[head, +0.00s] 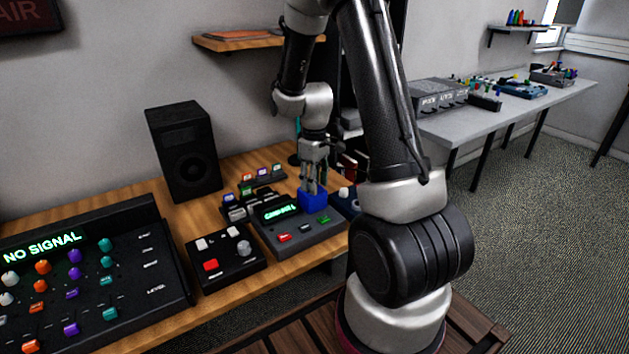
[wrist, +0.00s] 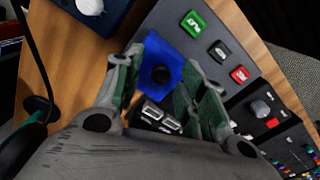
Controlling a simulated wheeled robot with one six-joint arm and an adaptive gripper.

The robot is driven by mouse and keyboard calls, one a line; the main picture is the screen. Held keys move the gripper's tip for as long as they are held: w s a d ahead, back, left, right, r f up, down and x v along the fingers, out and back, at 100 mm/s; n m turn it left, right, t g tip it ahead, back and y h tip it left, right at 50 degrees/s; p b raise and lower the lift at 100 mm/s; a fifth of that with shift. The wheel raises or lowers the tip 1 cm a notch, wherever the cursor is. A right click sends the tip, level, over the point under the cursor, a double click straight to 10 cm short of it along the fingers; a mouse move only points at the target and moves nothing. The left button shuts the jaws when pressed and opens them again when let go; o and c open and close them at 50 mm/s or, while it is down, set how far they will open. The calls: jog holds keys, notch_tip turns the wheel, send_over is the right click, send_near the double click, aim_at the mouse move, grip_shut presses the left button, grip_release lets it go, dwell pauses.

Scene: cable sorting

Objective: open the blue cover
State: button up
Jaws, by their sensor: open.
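The blue cover (head: 313,203) sits at the back right corner of a grey console (head: 300,240) with a lit green display. In the wrist view the blue cover (wrist: 158,45) shows as a blue square around a dark round spot; I cannot tell whether that is a knob or an opening. My gripper (head: 312,187) points down right over the cover. In the wrist view my gripper (wrist: 160,72) is open, with one finger on each side of the blue part. Whether the fingers touch it is unclear.
A black box (head: 226,262) with a red button stands left of the console. Small labelled blocks (head: 235,208) lie behind it. A dark blue box with a white knob (head: 344,193) is close on the right. A speaker (head: 184,155) and a large mixer (head: 90,275) stand further left.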

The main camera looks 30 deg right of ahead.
grip_shut()
dwell(0.3)
